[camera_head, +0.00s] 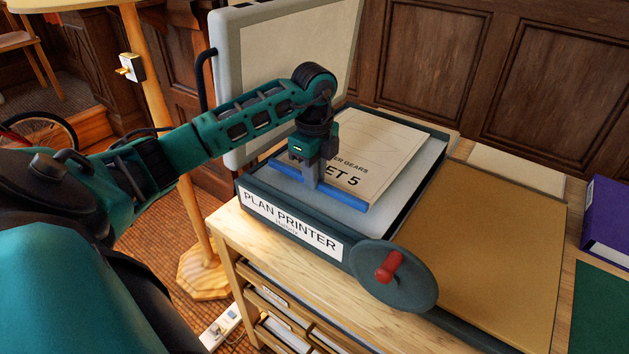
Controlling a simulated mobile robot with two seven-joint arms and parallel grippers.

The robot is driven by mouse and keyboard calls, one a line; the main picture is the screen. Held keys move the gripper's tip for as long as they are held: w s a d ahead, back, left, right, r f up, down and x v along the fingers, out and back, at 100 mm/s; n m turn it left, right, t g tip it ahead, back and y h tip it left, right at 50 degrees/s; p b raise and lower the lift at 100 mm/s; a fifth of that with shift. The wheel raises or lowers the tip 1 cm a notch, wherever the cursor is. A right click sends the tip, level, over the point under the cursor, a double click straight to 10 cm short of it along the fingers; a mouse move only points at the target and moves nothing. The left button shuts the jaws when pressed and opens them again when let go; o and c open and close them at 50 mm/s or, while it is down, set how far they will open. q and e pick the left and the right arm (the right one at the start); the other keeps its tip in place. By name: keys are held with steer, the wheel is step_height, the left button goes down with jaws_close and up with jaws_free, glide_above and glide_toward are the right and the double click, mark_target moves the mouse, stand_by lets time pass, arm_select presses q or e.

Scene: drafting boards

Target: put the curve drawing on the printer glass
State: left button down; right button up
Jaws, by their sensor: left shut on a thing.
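My left gripper (311,179) is shut on the blue edge strip (340,192) of a cream drawing sheet (375,148). The lettering that shows reads "ER GEARS" and "ET 5"; the rest is hidden behind my gripper. No curve is legible on it. The sheet is over the pale glass (426,160) of the plan printer (255,212), inside the dark frame. I cannot tell whether it rests flat on the glass or is slightly above it. The printer lid (285,50) stands open at the back left. My right gripper is not in view.
A crank wheel with a red handle (389,266) sticks out at the printer's front right. A tan board (490,255) lies to the right, with a purple binder (610,215) and a green sheet (598,310) beyond. A lamp post (160,110) stands left of the printer.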

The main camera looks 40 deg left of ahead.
arm_select(q)
steer(key=shift+f, duration=1.35)
steer(key=shift+f, duration=0.15)
steer(key=c, duration=1.1)
jaws_free()
step_height(320, 180, up, 12)
steer(key=shift+r+p, duration=0.2)
steer(key=shift+p, duration=0.1)
